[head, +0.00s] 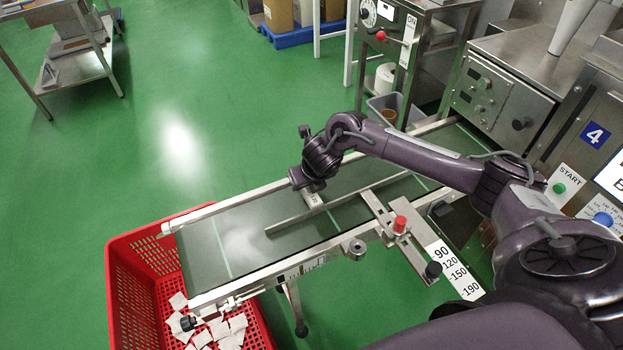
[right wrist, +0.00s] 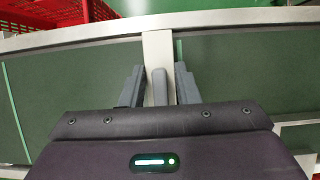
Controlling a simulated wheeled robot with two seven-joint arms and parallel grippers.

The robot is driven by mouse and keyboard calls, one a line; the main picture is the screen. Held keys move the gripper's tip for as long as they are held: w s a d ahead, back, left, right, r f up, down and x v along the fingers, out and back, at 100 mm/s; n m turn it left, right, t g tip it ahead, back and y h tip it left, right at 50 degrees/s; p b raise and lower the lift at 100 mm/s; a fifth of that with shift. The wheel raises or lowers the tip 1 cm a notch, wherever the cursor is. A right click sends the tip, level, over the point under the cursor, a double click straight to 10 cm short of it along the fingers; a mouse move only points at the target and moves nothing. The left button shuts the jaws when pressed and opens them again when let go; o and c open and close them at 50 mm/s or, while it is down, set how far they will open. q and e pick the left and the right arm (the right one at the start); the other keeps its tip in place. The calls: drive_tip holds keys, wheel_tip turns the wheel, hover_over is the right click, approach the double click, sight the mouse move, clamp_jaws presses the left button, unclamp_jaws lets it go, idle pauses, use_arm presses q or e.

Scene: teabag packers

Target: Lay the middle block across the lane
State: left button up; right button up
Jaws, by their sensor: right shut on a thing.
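My right gripper (head: 311,187) is over the belt lane, near its far rail. It is shut on the grey upright grip of a pale block (head: 314,201). In the right wrist view, the block (right wrist: 158,48) lies between the fingers (right wrist: 159,86) and reaches toward the far rail. In the head view, the block runs crosswise between the far rail and a metal guide bar (head: 286,222). Its label is partly hidden by the gripper; "20" is readable. Whether it touches rail or bar is unclear. My left gripper is not in view.
A slide with a red knob (head: 400,224) carries the guide bar, beside a scale plate (head: 455,271). A red crate (head: 133,284) with several white teabags is below the belt's left end. A machine with a START panel (head: 566,190) is at right. The left belt is clear.

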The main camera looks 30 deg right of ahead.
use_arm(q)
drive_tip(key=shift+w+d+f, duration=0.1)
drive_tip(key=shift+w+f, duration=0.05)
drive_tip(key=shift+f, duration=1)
use_arm(e)
drive_tip(key=shift+s+f, duration=0.15)
drive_tip(key=shift+f, duration=1.1)
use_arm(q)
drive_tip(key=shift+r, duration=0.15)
use_arm(e)
drive_tip(key=shift+r, duration=0.15)
drive_tip(key=shift+w+a+r+p, duration=0.1)
drive_tip(key=shift+a+r+p, duration=0.1)
drive_tip(key=shift+r+p, duration=0.3)
drive_tip(key=shift+w+a+r+p, duration=0.1)
drive_tip(key=shift+a+r+p, duration=0.05)
drive_tip(key=shift+r+p, duration=0.25)
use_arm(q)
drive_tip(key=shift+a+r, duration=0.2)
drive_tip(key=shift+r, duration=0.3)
use_arm(e)
drive_tip(key=shift+w+a+r, duration=0.1)
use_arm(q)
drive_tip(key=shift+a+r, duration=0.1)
use_arm(e)
drive_tip(key=shift+w+a, duration=0.2)
drive_tip(key=shift+a, duration=0.1)
